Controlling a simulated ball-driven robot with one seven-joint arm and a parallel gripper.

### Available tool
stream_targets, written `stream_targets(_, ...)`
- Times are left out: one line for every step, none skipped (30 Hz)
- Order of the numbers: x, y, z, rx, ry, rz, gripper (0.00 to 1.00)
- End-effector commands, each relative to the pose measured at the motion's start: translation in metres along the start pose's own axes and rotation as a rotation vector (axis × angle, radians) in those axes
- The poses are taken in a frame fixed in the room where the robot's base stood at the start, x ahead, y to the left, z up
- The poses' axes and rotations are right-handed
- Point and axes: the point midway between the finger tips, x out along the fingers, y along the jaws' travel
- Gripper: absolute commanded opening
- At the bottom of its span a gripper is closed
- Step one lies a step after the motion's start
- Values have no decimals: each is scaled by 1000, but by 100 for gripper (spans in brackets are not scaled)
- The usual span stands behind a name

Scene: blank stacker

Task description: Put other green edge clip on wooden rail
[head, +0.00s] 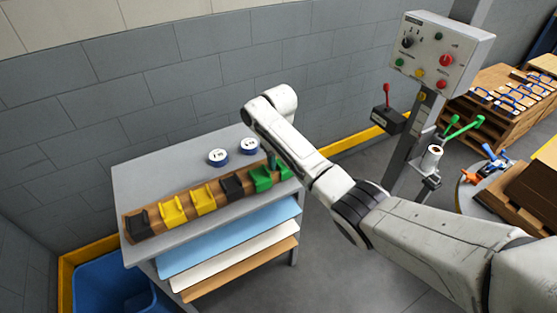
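A wooden rail (190,217) lies along the front of a grey table top. Several edge clips sit in a row on it: a black clip (139,222) at the left end, two yellow clips (173,210), another black clip (232,187) and a green clip (261,180). More green (285,171) shows at the rail's right end, partly hidden by my arm; I cannot tell if it is seated on the rail. My gripper (272,163) is low over the right end, close to the green clips. Its fingers are small and partly hidden, so its opening and any contact are unclear.
Two rolls of tape (218,157) lie behind the rail. Coloured sheets (230,240) lie on shelves below the table top. A blue bin (110,285) stands at lower left. A post with a control box (440,50) and green-handled clamps (462,127) stand right of my arm.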

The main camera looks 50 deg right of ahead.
Motion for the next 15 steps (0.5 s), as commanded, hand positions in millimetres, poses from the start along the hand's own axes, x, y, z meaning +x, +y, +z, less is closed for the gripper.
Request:
stream_targets(0,0,0,0,0,0,38)
stream_targets(0,0,0,0,0,0,38)
stream_targets(0,0,0,0,0,0,38)
stream_targets(0,0,0,0,0,0,38)
stream_targets(-1,0,0,0,1,0,38)
stream_targets(-3,0,0,0,1,0,38)
stream_targets(-5,0,-1,0,2,0,38)
stream_targets(-8,0,-1,0,1,0,38)
stream_targets(-13,0,-1,0,2,0,38)
stream_targets(-18,0,-1,-1,4,-1,38)
stream_targets(-22,0,-1,-1,3,0,38)
stream_targets(-30,0,-1,-1,5,0,38)
stream_targets(-36,0,-1,-1,4,0,38)
stream_targets(-42,0,-1,0,5,0,38)
stream_targets(-50,0,-1,-1,5,0,38)
